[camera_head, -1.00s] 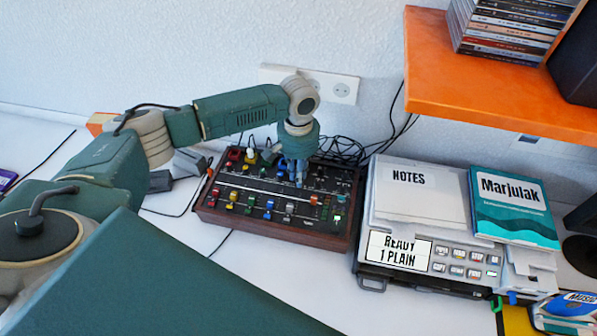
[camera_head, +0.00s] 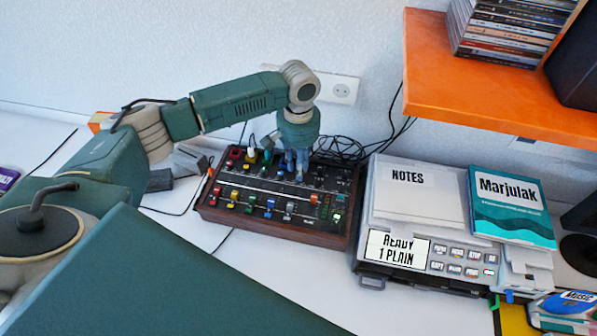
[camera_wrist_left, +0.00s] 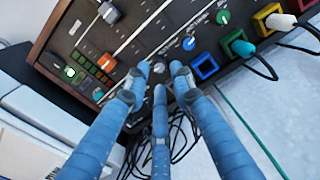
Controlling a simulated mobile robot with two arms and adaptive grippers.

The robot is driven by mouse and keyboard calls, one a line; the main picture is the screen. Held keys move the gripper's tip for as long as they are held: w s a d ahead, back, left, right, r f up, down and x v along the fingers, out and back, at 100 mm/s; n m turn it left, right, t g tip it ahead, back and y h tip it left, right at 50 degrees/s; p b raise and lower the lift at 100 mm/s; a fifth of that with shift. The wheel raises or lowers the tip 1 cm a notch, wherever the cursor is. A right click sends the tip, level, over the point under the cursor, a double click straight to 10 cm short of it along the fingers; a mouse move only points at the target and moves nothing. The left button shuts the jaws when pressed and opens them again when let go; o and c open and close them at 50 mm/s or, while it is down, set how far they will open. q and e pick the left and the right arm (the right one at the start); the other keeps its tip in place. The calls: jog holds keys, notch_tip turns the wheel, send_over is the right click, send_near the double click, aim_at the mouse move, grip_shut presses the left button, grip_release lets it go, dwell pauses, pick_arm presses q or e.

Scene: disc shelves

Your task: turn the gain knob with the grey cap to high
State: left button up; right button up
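The mixer (camera_head: 268,228), a dark panel in a brown wooden case, sits on the white desk. My left gripper (camera_head: 297,172) points down over its back part, hiding some knobs in the head view. In the left wrist view, the fingers of my left gripper (camera_wrist_left: 158,80) are spread apart. A small knob with a greyish cap (camera_wrist_left: 159,68) shows at the gap between their tips; I cannot tell whether they touch it. A blue-capped knob (camera_wrist_left: 188,43) and a green-capped knob (camera_wrist_left: 222,17) stand in line beside it. My right gripper is not in view.
Cables (camera_head: 345,148) lie behind the mixer; plugs (camera_wrist_left: 282,22) stand in its sockets. A grey device (camera_head: 440,255) with notes and a teal book stands close on the right. An orange shelf (camera_head: 500,85) overhangs at the upper right.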

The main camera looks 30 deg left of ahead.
pick_arm(q)
notch_tip(320, 180, up, 8)
jog(key=shift+r, duration=0.2)
jog(key=shift+s+f, duration=0.1)
jog(key=shift+s, duration=0.05)
dwell(0.4)
